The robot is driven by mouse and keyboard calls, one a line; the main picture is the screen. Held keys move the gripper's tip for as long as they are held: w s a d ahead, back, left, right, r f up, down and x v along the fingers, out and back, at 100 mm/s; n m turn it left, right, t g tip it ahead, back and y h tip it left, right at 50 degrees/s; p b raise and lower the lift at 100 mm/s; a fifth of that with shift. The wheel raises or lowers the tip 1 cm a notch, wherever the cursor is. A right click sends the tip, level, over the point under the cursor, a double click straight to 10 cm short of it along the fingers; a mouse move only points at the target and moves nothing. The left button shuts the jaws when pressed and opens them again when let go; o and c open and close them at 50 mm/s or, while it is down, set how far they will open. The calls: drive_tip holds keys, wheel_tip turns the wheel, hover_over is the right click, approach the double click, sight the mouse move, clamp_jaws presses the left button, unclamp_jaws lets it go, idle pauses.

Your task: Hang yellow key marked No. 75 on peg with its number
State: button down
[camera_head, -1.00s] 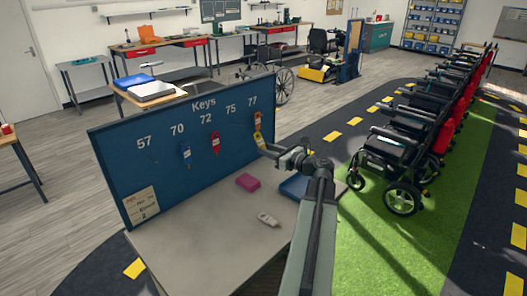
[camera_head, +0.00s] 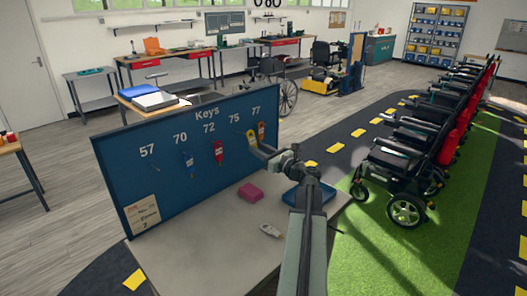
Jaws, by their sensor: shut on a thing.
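The yellow key (camera_head: 252,140) is in my gripper (camera_head: 259,149), which is shut on it. It is held close to the face of the blue key board (camera_head: 125,172), between the columns under 75 (camera_head: 234,118) and 77 (camera_head: 256,108). The number on the key is too small to read. The peg under 75 cannot be made out, and I cannot tell whether the key touches it.
A red key (camera_head: 219,152) hangs under 72, a blue key (camera_head: 188,160) under 70 and an orange-red key (camera_head: 261,130) under 77, just beside the yellow one. A pink box (camera_head: 249,192), a pale tag (camera_head: 270,231) and a blue tray (camera_head: 291,198) are on the table (camera_head: 205,240).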

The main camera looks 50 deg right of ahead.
drive_tip(key=w+f+b, duration=0.1)
drive_tip(key=w, duration=0.5)
drive_tip(key=shift+d+f, duration=0.2)
drive_tip(key=shift+f, duration=0.1)
idle(0.4)
idle(0.4)
drive_tip(key=c, duration=0.9)
unclamp_jaws()
drive_tip(key=shift+c, duration=0.2)
drive_tip(key=s+b, duration=0.1)
drive_tip(key=s, duration=0.6)
drive_tip(key=shift+s+a+f, duration=0.25)
drive_tip(key=shift+s, duration=0.15)
